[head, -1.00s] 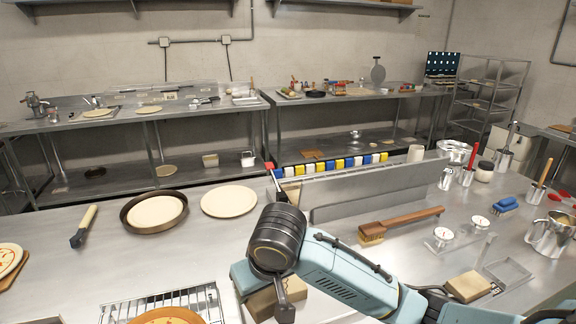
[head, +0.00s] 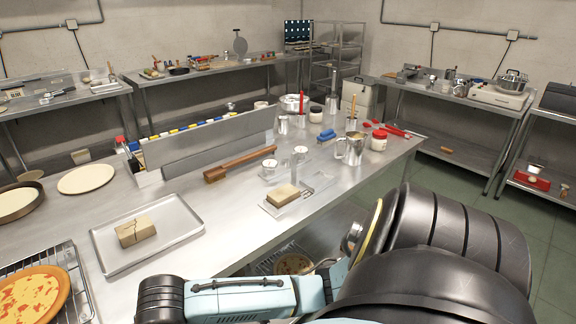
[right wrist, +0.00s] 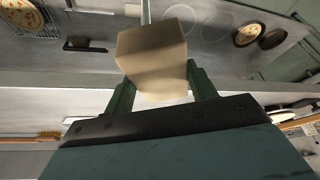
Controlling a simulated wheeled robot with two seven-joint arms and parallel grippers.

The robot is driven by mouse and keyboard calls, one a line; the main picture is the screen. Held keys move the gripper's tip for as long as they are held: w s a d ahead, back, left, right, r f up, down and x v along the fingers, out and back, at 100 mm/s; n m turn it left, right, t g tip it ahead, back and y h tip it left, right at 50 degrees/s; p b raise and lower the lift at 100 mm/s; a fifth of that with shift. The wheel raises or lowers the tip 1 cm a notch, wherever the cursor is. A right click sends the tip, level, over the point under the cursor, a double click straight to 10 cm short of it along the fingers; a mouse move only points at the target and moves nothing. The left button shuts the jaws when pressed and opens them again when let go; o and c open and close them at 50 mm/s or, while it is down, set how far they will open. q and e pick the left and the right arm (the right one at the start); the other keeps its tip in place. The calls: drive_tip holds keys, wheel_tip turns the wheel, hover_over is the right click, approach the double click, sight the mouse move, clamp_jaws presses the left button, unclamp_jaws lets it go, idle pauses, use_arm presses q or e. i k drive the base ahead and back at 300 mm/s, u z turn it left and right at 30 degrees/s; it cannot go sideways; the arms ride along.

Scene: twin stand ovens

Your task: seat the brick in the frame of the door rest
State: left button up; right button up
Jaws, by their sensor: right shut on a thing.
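In the right wrist view my right gripper (right wrist: 160,76) is shut on a plain tan brick (right wrist: 152,62), with a dark green finger at each side of it. The held brick is off any surface as far as I can tell. In the head view my right arm crosses the bottom, but its jaws and the held brick are hidden or out of frame. A cracked tan brick (head: 136,231) lies on a metal tray (head: 185,233). Another tan block (head: 283,196) lies on the right part of the counter. I cannot make out the door rest's frame. My left gripper is not in view.
A wire rack with a pizza (head: 32,297) stands at the left front.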

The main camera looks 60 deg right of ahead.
sight(317, 182)
drive_tip(key=u, duration=2.25)
drive_tip(key=k, duration=2.65)
drive_tip(key=z, duration=2.25)
